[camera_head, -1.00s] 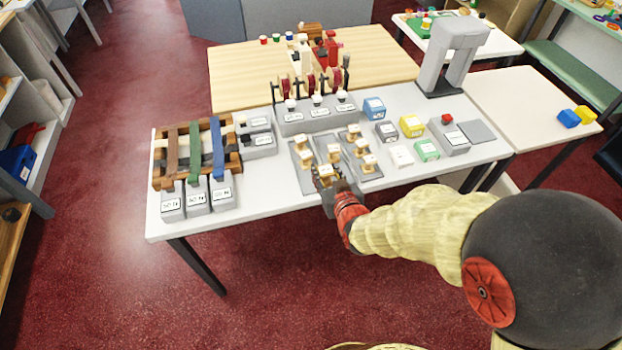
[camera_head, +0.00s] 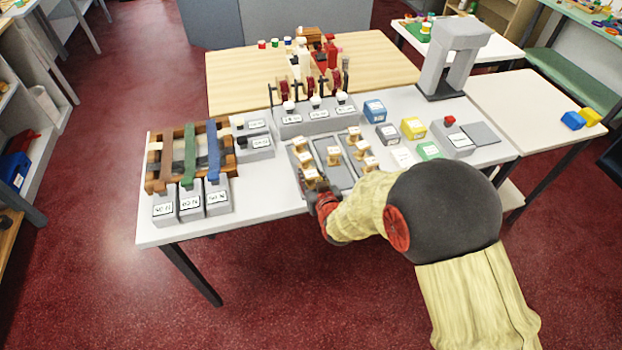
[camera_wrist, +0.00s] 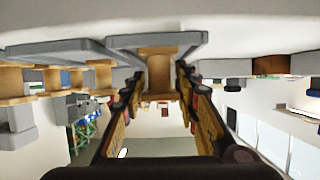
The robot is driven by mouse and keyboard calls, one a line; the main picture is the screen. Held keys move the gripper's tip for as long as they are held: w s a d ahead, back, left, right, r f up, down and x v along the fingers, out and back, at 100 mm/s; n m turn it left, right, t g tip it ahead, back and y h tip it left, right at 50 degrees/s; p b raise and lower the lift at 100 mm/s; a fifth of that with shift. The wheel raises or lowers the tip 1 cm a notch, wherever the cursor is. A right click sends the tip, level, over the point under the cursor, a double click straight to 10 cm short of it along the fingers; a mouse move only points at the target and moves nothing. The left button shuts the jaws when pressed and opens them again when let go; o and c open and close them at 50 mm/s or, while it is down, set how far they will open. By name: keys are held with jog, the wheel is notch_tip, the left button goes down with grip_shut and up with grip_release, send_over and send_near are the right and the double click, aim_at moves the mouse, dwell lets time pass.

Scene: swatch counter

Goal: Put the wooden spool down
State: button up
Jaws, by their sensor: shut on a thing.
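A wooden spool (camera_wrist: 160,75) is between the two fingers of my gripper (camera_wrist: 160,98) in the wrist view, where the scene appears upside down. My gripper is shut on it. In the head view my gripper (camera_head: 317,190) is at the front end of the left grey tray (camera_head: 292,164), and the held spool (camera_head: 311,175) shows just beyond the fingers.
The middle grey tray (camera_head: 329,176) holds one spool (camera_head: 334,155), and the right tray (camera_head: 373,173) holds several. Labelled blocks (camera_head: 412,127) stand to the right. A rack with coloured strips (camera_head: 189,150) stands at the left. White tabletop (camera_head: 262,195) is clear left of my gripper.

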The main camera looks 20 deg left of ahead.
jog(key=shift+r, duration=0.15)
jog(key=shift+f, duration=0.25)
jog(key=o, duration=1.1)
jog(key=shift+r, duration=0.1)
jog(key=shift+o, duration=0.2)
jog(key=shift+r, duration=0.1)
jog(key=shift+s+r, duration=0.1)
jog(key=shift+r, duration=0.05)
jog(key=p+v, duration=0.3)
jog(key=v, duration=0.8)
jog(key=shift+s+d, duration=0.2)
jog(key=shift+s, duration=0.15)
